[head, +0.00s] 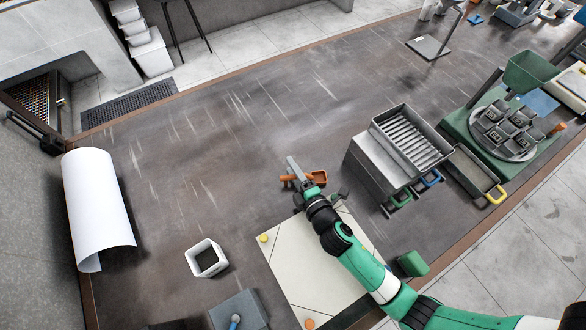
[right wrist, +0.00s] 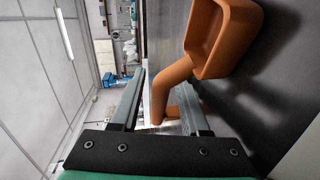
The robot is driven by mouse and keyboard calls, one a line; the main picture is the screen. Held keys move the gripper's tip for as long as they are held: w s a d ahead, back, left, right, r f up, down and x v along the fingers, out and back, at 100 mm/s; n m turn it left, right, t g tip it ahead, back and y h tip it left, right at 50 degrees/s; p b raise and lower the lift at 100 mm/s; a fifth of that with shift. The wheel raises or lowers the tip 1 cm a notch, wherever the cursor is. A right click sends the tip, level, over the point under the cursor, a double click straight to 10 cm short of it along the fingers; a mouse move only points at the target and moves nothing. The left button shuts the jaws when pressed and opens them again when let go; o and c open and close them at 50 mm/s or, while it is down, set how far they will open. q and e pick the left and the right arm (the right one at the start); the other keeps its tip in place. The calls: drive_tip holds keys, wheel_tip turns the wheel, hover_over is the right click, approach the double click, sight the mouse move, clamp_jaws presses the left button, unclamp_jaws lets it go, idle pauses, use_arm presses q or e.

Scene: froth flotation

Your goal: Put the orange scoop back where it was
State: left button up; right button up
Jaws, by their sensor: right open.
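The orange scoop (head: 319,178) lies near the middle of the dark bench, beyond the pale board (head: 291,278). My right gripper (head: 299,176) is at its handle, with the bowl to the right of the fingers in the head view. In the right wrist view the open fingers (right wrist: 163,92) stand on either side of the orange scoop's bent handle (right wrist: 166,88), with gaps visible. The bowl sits beyond the fingers at the upper right there. Whether the scoop touches the bench under the gripper is hidden. My left gripper is not in view.
A grey slotted box (head: 374,168) stands right of the scoop, with a green-based machine (head: 462,124) farther right. A white square cup (head: 206,258) and a white curled sheet (head: 97,210) are at left. A green block (head: 413,263) is near my right arm. The bench's left-middle is clear.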

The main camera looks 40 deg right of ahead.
drive_tip(key=shift+r, duration=0.1)
drive_tip(key=shift+s+a, duration=0.1)
drive_tip(key=shift+s, duration=0.15)
drive_tip(key=v, duration=1)
drive_tip(key=shift+s, duration=0.25)
drive_tip(key=shift+s+a+r, duration=0.15)
drive_tip(key=shift+s, duration=0.35)
drive_tip(key=shift+w, duration=0.1)
